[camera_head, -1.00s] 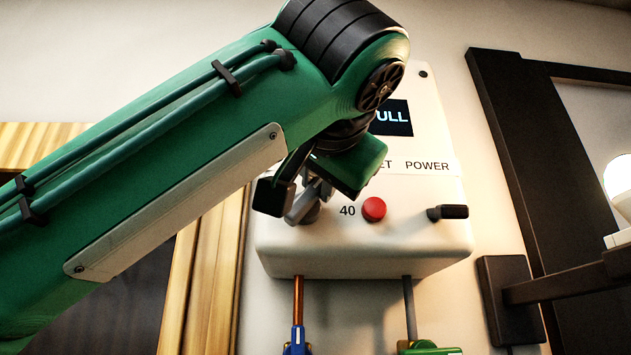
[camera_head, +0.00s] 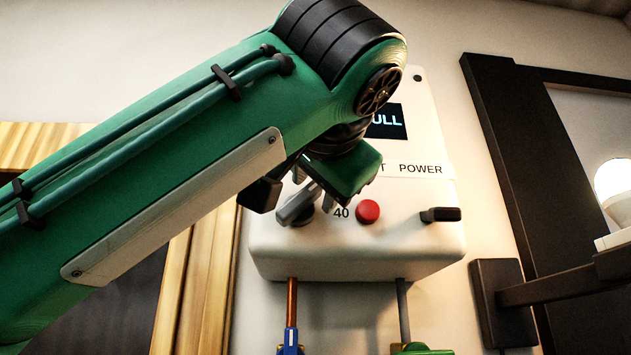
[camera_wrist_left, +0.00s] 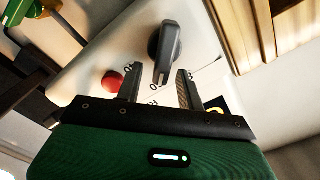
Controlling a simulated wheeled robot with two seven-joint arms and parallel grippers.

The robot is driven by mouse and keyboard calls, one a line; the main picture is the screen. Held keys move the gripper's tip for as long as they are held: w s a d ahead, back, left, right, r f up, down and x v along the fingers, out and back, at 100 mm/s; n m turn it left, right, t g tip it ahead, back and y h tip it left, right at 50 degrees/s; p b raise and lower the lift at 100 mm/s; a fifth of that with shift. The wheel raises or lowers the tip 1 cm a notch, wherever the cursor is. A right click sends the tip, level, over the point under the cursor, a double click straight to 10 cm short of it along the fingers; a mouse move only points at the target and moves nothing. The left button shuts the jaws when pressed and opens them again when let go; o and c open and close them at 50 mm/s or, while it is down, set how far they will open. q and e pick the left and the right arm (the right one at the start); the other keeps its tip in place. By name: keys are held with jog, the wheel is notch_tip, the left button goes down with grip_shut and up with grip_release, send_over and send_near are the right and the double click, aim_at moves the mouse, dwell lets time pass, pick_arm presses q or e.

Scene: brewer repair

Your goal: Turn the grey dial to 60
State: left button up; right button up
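The grey dial (camera_head: 297,207) is on the lower left of the white brewer box (camera_head: 350,248), with its bar handle slanting up to the right. It also shows in the left wrist view (camera_wrist_left: 166,43), with dark printed marks around it. My left gripper (camera_wrist_left: 160,72) is open, with one finger on each side of the handle's near end. A gap shows on both sides, so it does not grip the dial. In the head view the left gripper (camera_head: 294,193) partly covers the dial's surroundings. A printed 40 is right of the dial. My right gripper is out of view.
A red button (camera_head: 368,211) sits just right of the dial, and a black switch (camera_head: 440,214) is further right. A partly covered display (camera_head: 388,122) ends in "ULL". Pipes with a blue valve (camera_head: 290,347) and a green valve (camera_head: 421,349) hang below.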

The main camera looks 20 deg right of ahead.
pick_arm(q)
jog(key=shift+s+a+f+b, duration=0.1)
jog(key=shift+s+f+b, duration=0.05)
jog(key=shift+s+b, duration=0.3)
jog(key=b+v, duration=0.5)
jog(key=v, duration=0.8)
jog(key=shift+r+b, duration=0.2)
jog(key=shift+b, duration=0.1)
jog(key=shift+w, duration=0.1)
